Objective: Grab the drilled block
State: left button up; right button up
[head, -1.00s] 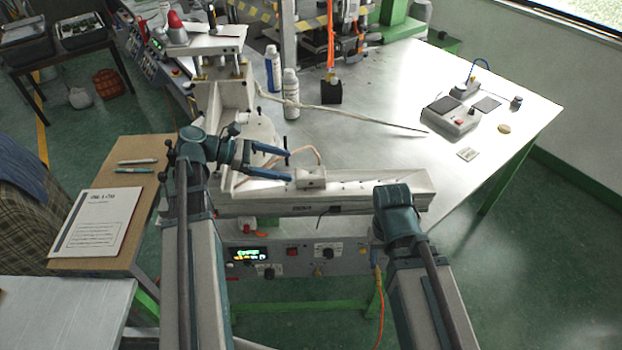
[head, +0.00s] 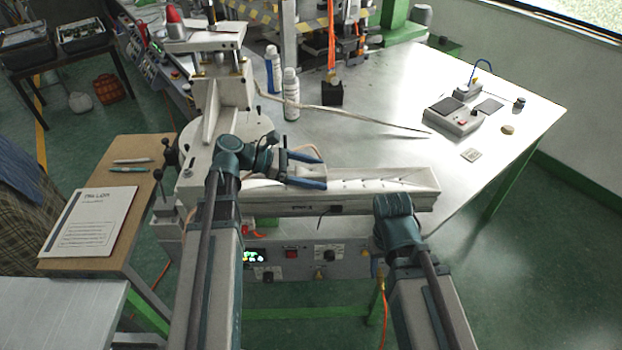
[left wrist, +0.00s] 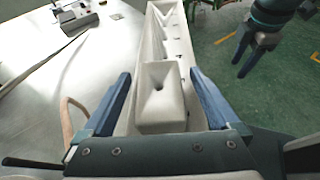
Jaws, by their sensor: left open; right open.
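The drilled block (left wrist: 160,97) is pale, with a funnel-shaped hole in its top. It sits in the white trough (left wrist: 158,30). In the left wrist view it stands between the two blue fingers of my left gripper (left wrist: 158,98), with a gap on either side. In the head view my left gripper (head: 318,170) is open over the trough, one finger behind the block and one in front, partly hiding it. My right gripper (left wrist: 243,54) shows at the upper right of the left wrist view, open and empty, out beside the trough. Its fingers are hidden in the head view.
The trough (head: 405,178) has raised walls along the bench front. A white bottle (head: 291,95) and a blue-and-white bottle (head: 273,70) stand behind it. A thin rod lies across the bench. A grey device (head: 452,116) sits at right. The middle of the bench is mostly clear.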

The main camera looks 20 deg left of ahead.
pick_arm(q)
jog(key=shift+d, duration=0.1)
jog(key=shift+c, duration=0.4)
grip_shut()
jog(key=shift+w+r+p, duration=0.1)
jog(key=shift+r+p, duration=0.1)
jog(key=shift+p, duration=0.1)
pick_arm(e)
jog(key=shift+r, duration=0.2)
